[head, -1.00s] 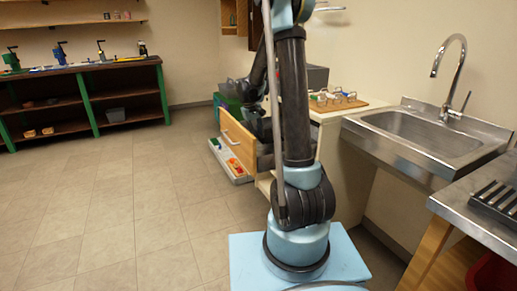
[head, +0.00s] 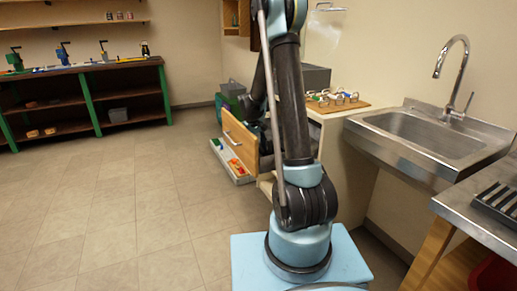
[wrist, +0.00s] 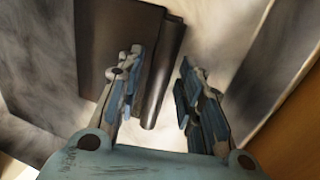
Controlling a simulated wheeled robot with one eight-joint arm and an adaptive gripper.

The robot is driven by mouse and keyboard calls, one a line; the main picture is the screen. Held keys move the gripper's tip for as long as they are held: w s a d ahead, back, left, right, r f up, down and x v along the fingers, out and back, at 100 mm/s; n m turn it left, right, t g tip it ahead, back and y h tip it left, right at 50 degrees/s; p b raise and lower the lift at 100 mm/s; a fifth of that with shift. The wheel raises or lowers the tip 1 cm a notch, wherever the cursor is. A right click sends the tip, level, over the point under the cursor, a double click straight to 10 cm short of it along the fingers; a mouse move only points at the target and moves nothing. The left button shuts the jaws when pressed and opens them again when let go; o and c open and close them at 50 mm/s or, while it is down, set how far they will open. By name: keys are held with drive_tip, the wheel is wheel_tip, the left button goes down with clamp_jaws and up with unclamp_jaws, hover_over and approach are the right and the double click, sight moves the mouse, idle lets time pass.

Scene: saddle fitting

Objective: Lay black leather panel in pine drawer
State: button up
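The pine drawer (head: 240,145) stands pulled out beyond my arm in the head view. Its wooden front also shows at the lower right of the wrist view (wrist: 292,135). In the wrist view the black leather panel (wrist: 110,45) lies at the upper left as a dark flat sheet with a rounded edge, over a pale, mottled surface between grey walls. My gripper (wrist: 163,95) is open. Its left finger overlaps the panel in the picture, and its right finger is over the pale surface. Whether a finger touches the panel is unclear. My arm hides the gripper and panel in the head view.
A low tray with coloured pieces (head: 234,165) is on the floor beside the drawer. A wooden board with small metal items (head: 335,102) lies on the cabinet top. A steel sink (head: 425,135) is at right. The tiled floor at left is clear.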

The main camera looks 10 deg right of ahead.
drive_tip(key=shift+r, duration=0.1)
drive_tip(key=w+v, duration=0.1)
drive_tip(key=v, duration=1)
drive_tip(key=s+d+r, duration=0.3)
drive_tip(key=s+r, duration=0.2)
drive_tip(key=s, duration=0.6)
drive_tip(key=s+d+r+m+y, duration=0.1)
drive_tip(key=s+d+m, duration=0.1)
drive_tip(key=s, duration=1)
drive_tip(key=s+f, duration=0.4)
drive_tip(key=s, duration=0.5)
drive_tip(key=s+d+f+m+t+y, duration=0.1)
drive_tip(key=s+f, duration=0.3)
drive_tip(key=s, duration=0.5)
drive_tip(key=shift+s+f+y, duration=0.2)
drive_tip(key=shift+s+y, duration=0.05)
drive_tip(key=shift+y, duration=0.05)
